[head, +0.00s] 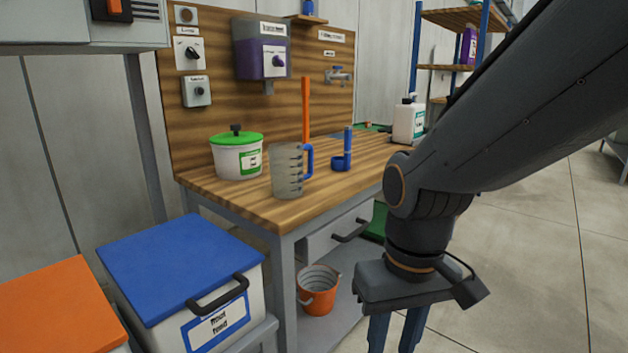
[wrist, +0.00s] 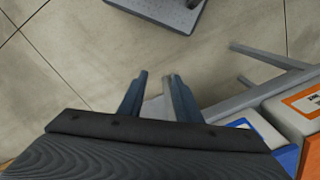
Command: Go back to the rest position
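My gripper (head: 395,335) hangs pointing down at the lower right of the head view, in front of the workbench and apart from it. Its lower finger ends are cut off there. My arm reaches in from the upper right of the head view and hides part of the bench's right end.
The wooden bench (head: 255,203) carries a measuring jug (head: 287,172), a green-lidded tub (head: 237,157), a blue scoop (head: 341,162) and a white canister (head: 408,122). An orange bucket (head: 318,292) sits below. A blue-lidded bin (head: 180,262) stands at left.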

